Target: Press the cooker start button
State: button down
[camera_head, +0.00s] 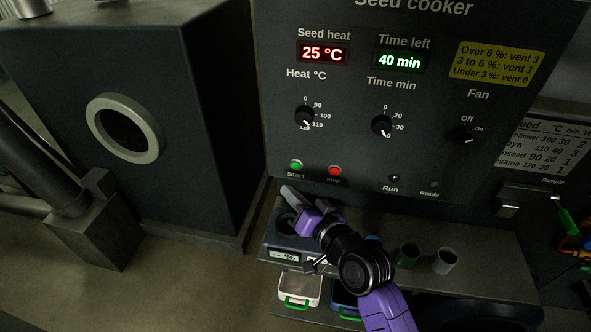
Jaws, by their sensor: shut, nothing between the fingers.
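The seed cooker's dark front panel (350,135) fills the upper middle of the head view. The green start button (296,165) is at its lower left, above the label "Start". The red stop button (334,171) is to its right. My gripper (290,194) is shut and empty, just below the start button and its label. It looks apart from the button, but the depth gap is hard to judge. The display reads 25 °C seed heat and 40 min time left. The Run lamp (395,178) looks dark.
A scale (283,252) and several cups, one green (408,254) and one grey (445,261), stand on the shelf below the panel. Heat (304,117), time (381,126) and fan (463,134) knobs sit above. A dark machine housing (200,130) stands at left.

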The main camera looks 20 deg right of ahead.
jog(key=shift+w+d+b, duration=0.6)
jog(key=shift+w+d, duration=0.2)
jog(key=shift+w, duration=0.3)
jog(key=shift+w+d+b, duration=0.55)
jog(key=shift+w+d, duration=0.2)
jog(key=shift+w, duration=0.3)
jog(key=shift+w+d, duration=0.1)
dwell(0.4)
jog(key=shift+w+d, duration=0.15)
jog(key=shift+w, duration=0.1)
jog(key=shift+w+d+b, duration=0.3)
jog(key=shift+w+b, duration=0.05)
jog(key=shift+b, duration=0.1)
dwell(0.7)
dwell(0.4)
jog(key=shift+s+a+p, duration=0.4)
jog(key=shift+s+a, duration=0.1)
jog(key=shift+s, duration=0.2)
jog(key=shift+s+a, duration=0.1)
jog(key=shift+s+a+p, duration=0.65)
jog(key=shift+s+a, duration=0.05)
jog(key=shift+s, duration=0.3)
jog(key=shift+s+a+p, duration=0.6)
jog(key=shift+s+a, duration=0.1)
jog(key=shift+s, duration=0.25)
